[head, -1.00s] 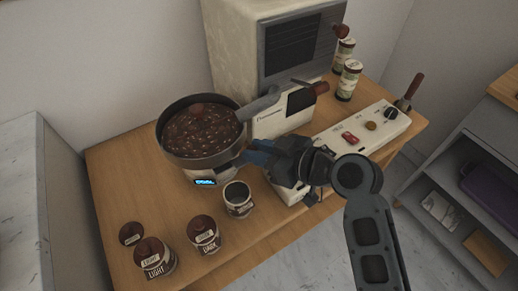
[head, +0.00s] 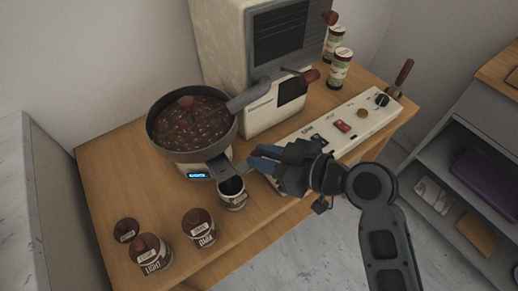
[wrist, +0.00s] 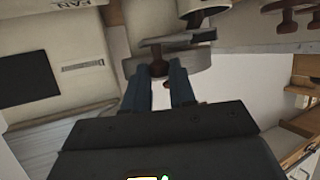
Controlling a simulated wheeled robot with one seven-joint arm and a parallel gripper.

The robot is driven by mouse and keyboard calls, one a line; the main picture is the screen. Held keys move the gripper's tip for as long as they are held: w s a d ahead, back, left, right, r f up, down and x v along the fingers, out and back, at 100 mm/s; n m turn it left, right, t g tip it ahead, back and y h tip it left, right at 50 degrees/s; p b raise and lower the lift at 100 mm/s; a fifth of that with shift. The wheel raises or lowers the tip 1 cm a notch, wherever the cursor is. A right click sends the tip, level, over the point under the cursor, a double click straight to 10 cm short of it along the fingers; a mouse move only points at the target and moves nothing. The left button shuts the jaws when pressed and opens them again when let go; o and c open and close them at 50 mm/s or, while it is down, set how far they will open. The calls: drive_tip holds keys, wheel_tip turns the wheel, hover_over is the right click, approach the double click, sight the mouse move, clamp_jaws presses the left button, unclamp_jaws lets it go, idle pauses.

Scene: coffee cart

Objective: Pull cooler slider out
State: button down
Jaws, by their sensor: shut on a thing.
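The cooler is a round dark pan (head: 192,118) full of brown beans, on a pale base with a lit blue display (head: 198,175). Its grey slider (head: 222,163) sticks out from the pan's lower right side, above an open labelled can (head: 233,194). My gripper (head: 257,157) is at the slider's outer end, its blue fingers shut on it. The wrist view shows both blue fingers (wrist: 160,85) reaching up to a grey part with a brown piece between them. The exact contact is partly hidden.
A pale machine (head: 245,60) stands behind, with a long white control panel (head: 340,130) to the right. Lidded jars labelled LIGHT (head: 152,257) and DARK (head: 199,229) stand at the front left. Two tins (head: 337,67) stand at the back right.

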drive_tip(key=shift+s+d+f, duration=0.1)
drive_tip(key=shift+s+d, duration=0.05)
drive_tip(key=c, duration=1)
unclamp_jaws()
drive_tip(key=shift+o, duration=0.2)
drive_tip(key=v, duration=0.7)
drive_tip(key=shift+s+d+r+b, duration=0.2)
drive_tip(key=shift+d+b, duration=0.1)
drive_tip(key=shift+b, duration=0.15)
